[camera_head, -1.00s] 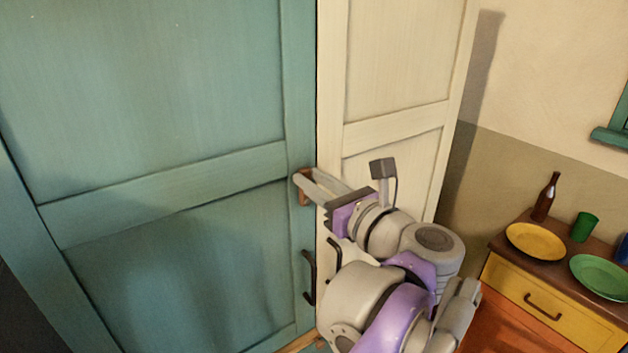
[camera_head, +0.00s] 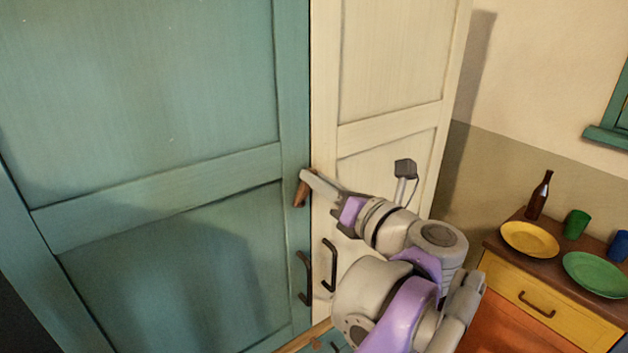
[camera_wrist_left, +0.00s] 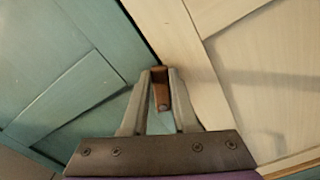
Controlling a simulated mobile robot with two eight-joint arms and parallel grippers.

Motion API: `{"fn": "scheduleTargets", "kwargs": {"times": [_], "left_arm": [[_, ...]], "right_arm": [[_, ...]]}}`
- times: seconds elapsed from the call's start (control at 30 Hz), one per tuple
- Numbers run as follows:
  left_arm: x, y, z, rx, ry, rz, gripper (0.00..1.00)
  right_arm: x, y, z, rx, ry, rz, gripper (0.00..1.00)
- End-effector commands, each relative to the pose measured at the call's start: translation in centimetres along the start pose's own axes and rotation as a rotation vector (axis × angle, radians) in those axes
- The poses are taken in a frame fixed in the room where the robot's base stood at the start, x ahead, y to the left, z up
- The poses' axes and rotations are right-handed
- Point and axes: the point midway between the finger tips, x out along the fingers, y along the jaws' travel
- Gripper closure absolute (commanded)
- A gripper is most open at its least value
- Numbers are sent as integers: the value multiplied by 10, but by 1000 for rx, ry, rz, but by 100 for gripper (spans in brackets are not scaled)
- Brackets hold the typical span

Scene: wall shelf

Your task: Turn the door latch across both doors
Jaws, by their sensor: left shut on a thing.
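The wooden latch (camera_head: 302,190) is a small brown bar at the seam between the teal door (camera_head: 160,195) and the cream door (camera_head: 388,75). It is tilted slightly from upright, its lower end toward the teal door. My left gripper (camera_head: 306,178) is shut on the latch. In the left wrist view, the latch (camera_wrist_left: 160,90) sits between the two fingers of my left gripper (camera_wrist_left: 160,75). The fingers hide part of it in the head view. Both doors look closed. My right gripper is in neither view.
Two dark door handles, one on the teal door (camera_head: 304,278) and one on the cream door (camera_head: 329,266), are below the latch. A cabinet (camera_head: 555,302) at right carries a bottle (camera_head: 539,196), a yellow plate (camera_head: 530,239), a green plate (camera_head: 596,274) and cups.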

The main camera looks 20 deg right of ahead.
Motion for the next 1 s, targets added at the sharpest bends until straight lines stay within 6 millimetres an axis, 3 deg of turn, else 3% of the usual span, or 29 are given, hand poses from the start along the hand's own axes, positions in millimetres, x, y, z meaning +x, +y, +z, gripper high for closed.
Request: {"fn": "scheduleTargets", "kwargs": {"times": [0.7,1.0], "left_arm": [[0,-32,-12,669,0,0,100],[0,-39,-19,875,0,0,100]], "right_arm": [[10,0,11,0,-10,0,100],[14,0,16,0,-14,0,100]]}}
